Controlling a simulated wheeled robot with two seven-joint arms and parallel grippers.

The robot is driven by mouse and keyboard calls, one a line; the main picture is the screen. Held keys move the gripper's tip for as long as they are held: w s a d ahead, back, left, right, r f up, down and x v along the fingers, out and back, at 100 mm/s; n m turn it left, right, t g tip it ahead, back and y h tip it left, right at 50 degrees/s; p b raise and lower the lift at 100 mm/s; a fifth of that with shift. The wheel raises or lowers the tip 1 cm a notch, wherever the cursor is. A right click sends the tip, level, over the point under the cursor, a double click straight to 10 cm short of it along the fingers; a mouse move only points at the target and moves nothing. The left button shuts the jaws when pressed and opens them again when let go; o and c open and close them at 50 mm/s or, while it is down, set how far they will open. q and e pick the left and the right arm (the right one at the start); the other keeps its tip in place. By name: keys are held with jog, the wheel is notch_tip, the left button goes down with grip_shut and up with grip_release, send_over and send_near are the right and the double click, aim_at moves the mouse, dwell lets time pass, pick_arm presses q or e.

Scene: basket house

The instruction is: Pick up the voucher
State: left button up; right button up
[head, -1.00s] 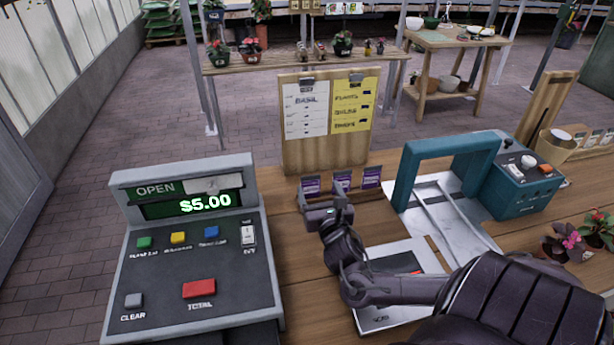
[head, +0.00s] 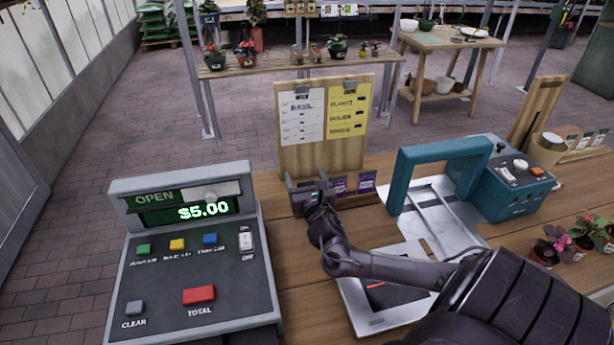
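Purple cards, which look like the vouchers, stand in a low wooden holder (head: 356,199) at the counter's back edge. The middle purple card (head: 339,185) and the right purple card (head: 367,181) show. The left card's place is covered by my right gripper (head: 307,182). Its two fingers stand apart, one on each side of that place, and point away toward the board. Whether they touch the left card is hidden. My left gripper is not in view.
A cash register (head: 196,262) showing $5.00 stands at left. A clipboard stand (head: 323,150) rises behind the holder. A teal-handled machine (head: 512,183) is at right, with potted flowers (head: 590,235).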

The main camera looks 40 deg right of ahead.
jog(key=c, duration=0.9)
notch_tip(320, 180, up, 20)
jog(key=shift+b, duration=0.8)
